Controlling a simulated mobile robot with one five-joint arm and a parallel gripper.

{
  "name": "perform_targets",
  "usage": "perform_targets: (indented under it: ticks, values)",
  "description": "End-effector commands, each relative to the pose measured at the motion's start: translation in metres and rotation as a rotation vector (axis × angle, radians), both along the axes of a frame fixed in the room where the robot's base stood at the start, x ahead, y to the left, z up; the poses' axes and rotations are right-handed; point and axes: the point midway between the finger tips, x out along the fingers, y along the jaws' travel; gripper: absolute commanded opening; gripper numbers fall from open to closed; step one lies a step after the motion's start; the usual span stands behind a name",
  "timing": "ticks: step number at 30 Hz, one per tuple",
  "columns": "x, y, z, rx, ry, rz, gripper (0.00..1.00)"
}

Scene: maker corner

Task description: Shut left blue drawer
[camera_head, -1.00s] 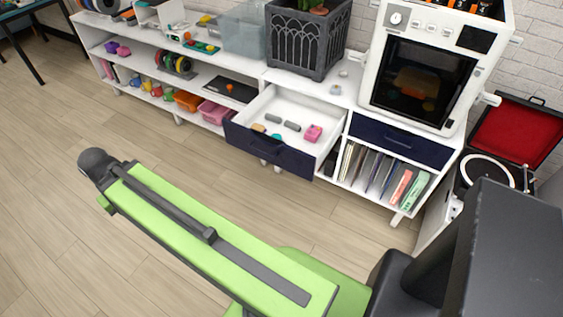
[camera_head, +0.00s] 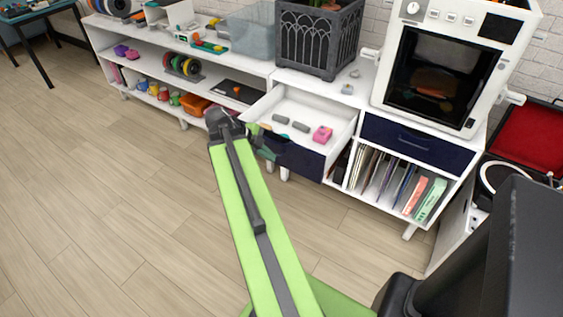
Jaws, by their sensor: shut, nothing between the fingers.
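The left blue drawer (camera_head: 298,158) is pulled open from the white cabinet. Its dark blue front faces me, and its white inside holds a pink block (camera_head: 322,134) and grey pieces (camera_head: 291,124). The right drawer (camera_head: 415,142) beside it is shut. My green arm reaches up from the bottom of the picture. My gripper's fingers do not show, and I cannot tell whether anything touches the drawer.
A white oven-like machine (camera_head: 446,75) and a dark planter (camera_head: 318,38) stand on the cabinet. Records (camera_head: 379,173) fill the shelf below the right drawer. A record player with a red-lined lid (camera_head: 531,141) is at the right. The wooden floor (camera_head: 110,215) at left is clear.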

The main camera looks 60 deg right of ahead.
Motion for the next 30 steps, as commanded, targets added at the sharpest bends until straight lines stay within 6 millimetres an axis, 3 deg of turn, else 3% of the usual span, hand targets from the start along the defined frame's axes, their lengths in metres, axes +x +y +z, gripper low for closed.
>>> perform_targets:
  ticks: [6, 14, 15, 21, 30]
  values:
    - [-0.016, -0.019, -0.044, 0.001, 0.0, -0.002, 0.0]
    - [-0.037, -0.046, -0.087, 0.002, 0.0, -0.001, 0.0]
    - [-0.035, -0.056, -0.076, 0.002, 0.0, -0.001, 0.0]
    - [-0.035, -0.079, -0.075, 0.001, -0.001, 0.0, 0.0]
    - [-0.036, -0.083, -0.075, 0.002, 0.0, 0.002, 0.0]
